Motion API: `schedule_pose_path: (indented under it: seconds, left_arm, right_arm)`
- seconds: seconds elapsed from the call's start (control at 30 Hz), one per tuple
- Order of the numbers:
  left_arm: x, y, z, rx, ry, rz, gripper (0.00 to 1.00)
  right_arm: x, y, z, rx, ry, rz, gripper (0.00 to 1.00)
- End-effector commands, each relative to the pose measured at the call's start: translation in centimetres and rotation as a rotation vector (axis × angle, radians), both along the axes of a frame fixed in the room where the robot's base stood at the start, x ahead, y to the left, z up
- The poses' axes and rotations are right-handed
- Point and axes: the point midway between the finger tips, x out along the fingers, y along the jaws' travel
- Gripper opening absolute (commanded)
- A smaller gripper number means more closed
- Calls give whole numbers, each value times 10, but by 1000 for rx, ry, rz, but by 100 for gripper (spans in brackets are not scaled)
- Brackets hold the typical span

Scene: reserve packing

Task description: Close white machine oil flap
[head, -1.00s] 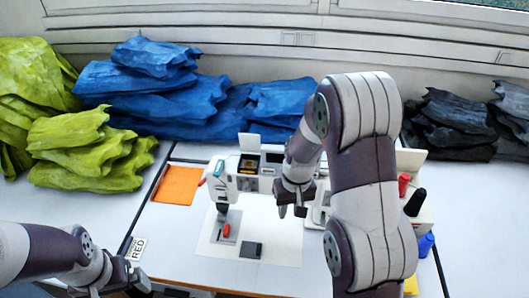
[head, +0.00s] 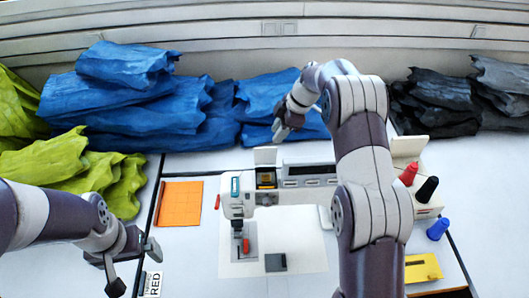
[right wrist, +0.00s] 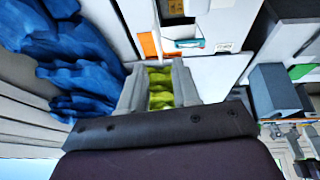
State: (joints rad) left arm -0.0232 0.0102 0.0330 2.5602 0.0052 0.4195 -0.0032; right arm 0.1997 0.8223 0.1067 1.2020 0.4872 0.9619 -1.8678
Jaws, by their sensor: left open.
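The white machine (head: 300,196) stands in the middle of the table. Its small white flap (head: 265,156) is raised upright at the back of an opening with an orange and black inside (head: 266,179). The machine's end shows at the top of the right wrist view (right wrist: 200,20). My right gripper (head: 282,133) is behind and above the flap, apart from it, near the blue cloth. Its fingers (right wrist: 160,85) are parted with nothing between them. My left gripper (head: 134,270) is open and empty at the lower left, away from the machine.
Blue cloth (head: 130,100), lime cloth (head: 55,160) and dark cloth (head: 440,100) are piled along the back. An orange sheet (head: 179,204) lies left of the machine. Red (head: 409,174), black (head: 427,190) and blue (head: 437,229) spools are at the right.

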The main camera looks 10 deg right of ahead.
Motion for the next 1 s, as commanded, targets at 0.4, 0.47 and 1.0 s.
schedule_pose_path:
  seconds: [0.4, 0.47, 1.0]
  left_arm:
    - [0, 0, 33, 0, 0, 0, 100]
    - [0, 0, 35, 0, 0, 0, 100]
    - [0, 0, 37, 0, 1, 0, 100]
  right_arm:
    - [15, 33, -80, 0, 4, -2, 31]
    - [17, 35, -87, -1, 2, -3, 31]
    - [19, 39, -100, 0, 1, -3, 0]
